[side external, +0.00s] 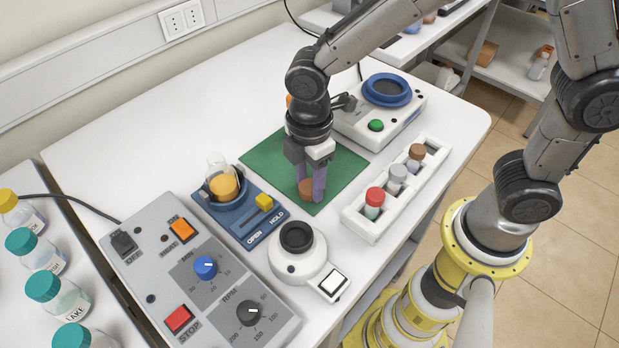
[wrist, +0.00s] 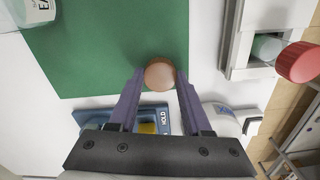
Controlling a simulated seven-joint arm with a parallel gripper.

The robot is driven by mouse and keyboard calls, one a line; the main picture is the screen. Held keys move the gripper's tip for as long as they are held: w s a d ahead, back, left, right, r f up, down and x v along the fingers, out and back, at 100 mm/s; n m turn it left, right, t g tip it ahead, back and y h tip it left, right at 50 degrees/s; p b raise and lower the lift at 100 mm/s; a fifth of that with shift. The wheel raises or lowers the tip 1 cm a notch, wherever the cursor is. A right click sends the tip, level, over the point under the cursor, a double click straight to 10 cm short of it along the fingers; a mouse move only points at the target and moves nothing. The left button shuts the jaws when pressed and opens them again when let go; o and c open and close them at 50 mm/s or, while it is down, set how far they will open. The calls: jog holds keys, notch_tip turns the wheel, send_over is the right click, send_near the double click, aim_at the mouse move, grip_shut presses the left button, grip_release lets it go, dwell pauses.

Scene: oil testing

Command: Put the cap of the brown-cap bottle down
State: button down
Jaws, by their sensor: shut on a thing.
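My gripper (side external: 311,197) points down over the front part of the green mat (side external: 262,166). Its fingers are shut on a round brown cap (side external: 306,188). In the wrist view the cap (wrist: 159,74) sits between the fingertips, over the mat's edge area. I cannot tell whether the cap touches the mat. A clear labelled bottle (wrist: 36,10) shows at the top left of the wrist view, partly cut off.
A white rack (side external: 365,229) right of the mat holds small vials with red, grey and brown caps. A blue-ringed device (side external: 352,124) stands behind. A blue holder (side external: 238,224) with a flask, a round white device (side external: 290,262) and a grey control panel (side external: 150,290) stand left and front.

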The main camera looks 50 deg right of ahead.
aim_at(310, 186)
jog(key=shift+f, duration=0.2)
jog(key=shift+c, duration=1.7)
grip_release()
jog(key=shift+r, duration=0.15)
notch_tip(310, 186, up, 12)
jog(key=s+d+r+m+t, duration=0.3)
jog(key=s+d+m+t, duration=0.2)
jog(key=s+d+m, duration=0.8)
jog(key=shift+s+d+m+t, duration=0.3)
jog(key=shift+d+m, duration=1.1)
jog(key=shift+d, duration=0.6)
